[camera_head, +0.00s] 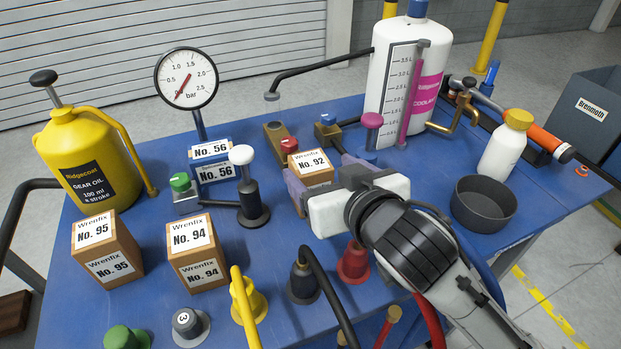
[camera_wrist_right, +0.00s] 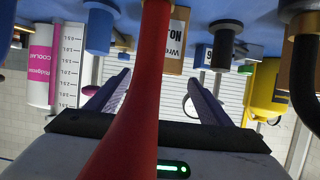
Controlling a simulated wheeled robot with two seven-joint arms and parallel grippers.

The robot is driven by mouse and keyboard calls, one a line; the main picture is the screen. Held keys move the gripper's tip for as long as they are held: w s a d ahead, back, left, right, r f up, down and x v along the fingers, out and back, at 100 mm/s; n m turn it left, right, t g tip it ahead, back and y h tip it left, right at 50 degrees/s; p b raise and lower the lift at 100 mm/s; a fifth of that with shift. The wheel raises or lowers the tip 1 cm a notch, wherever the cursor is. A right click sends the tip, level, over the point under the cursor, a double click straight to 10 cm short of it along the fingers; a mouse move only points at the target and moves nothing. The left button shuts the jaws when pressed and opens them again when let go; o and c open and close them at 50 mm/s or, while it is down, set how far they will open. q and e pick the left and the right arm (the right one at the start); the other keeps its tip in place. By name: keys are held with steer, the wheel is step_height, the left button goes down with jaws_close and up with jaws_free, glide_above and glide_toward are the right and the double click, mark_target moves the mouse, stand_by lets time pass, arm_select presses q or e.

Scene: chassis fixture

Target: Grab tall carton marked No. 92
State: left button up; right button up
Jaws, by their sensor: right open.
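The carton marked No. 92 (camera_head: 312,161) is a brown box with a white label, standing in the middle of the blue table. In the right wrist view its label (camera_wrist_right: 176,38) shows upside down beyond my fingers, partly hidden by a red bar. My right gripper (camera_head: 318,176) is open, with one purple finger left of the carton and the other to its right. The white gripper body hides the carton's lower front. I cannot tell whether the fingers touch it. The right gripper (camera_wrist_right: 159,80) also shows in the wrist view. My left gripper is not in view.
Cartons No. 95 (camera_head: 106,248) and No. 94 (camera_head: 197,252) stand at left. A coolant jug (camera_head: 400,80) stands behind, a grey bowl (camera_head: 483,204) at right. A red hose (camera_wrist_right: 140,90) crosses close before the wrist camera.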

mark_target(312, 165)
steer(key=shift+f+x, duration=0.2)
steer(key=shift+x, duration=2.85)
steer(key=shift+s, duration=0.1)
steer(key=c, duration=1.3)
steer(key=shift+c, duration=0.5)
steer(key=shift+r, duration=0.1)
